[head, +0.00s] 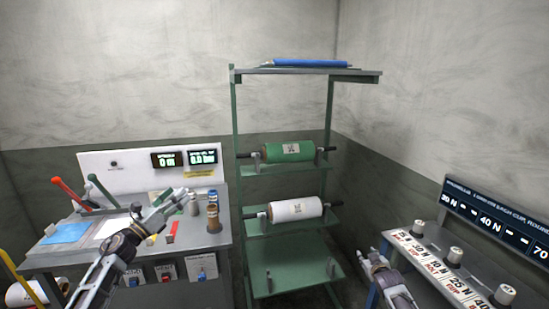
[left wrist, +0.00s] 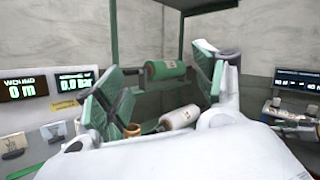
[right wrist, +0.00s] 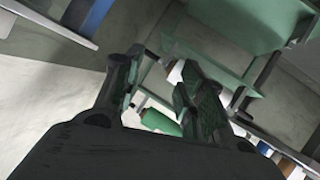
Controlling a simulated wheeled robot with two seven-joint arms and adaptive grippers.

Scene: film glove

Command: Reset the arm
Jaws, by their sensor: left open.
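My left gripper (head: 172,202) hangs over the left bench in the head view. In the left wrist view its green-padded fingers (left wrist: 160,82) are wide apart with nothing between them. My right gripper (head: 372,264) is low at the right, beside the right-hand counter, in the head view. In the right wrist view its two dark fingers (right wrist: 158,72) stand apart, and I see nothing held between them. A green roll (head: 291,151) and a white roll (head: 297,209) lie on the rack, clear of both grippers.
The green rack (head: 289,280) stands at the back centre, with a blue roll (head: 310,63) on top. The left bench (head: 60,262) carries levers, spools and a blue sheet (head: 66,233). The right counter (head: 440,272) holds several labelled weights below a dark display (head: 500,228).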

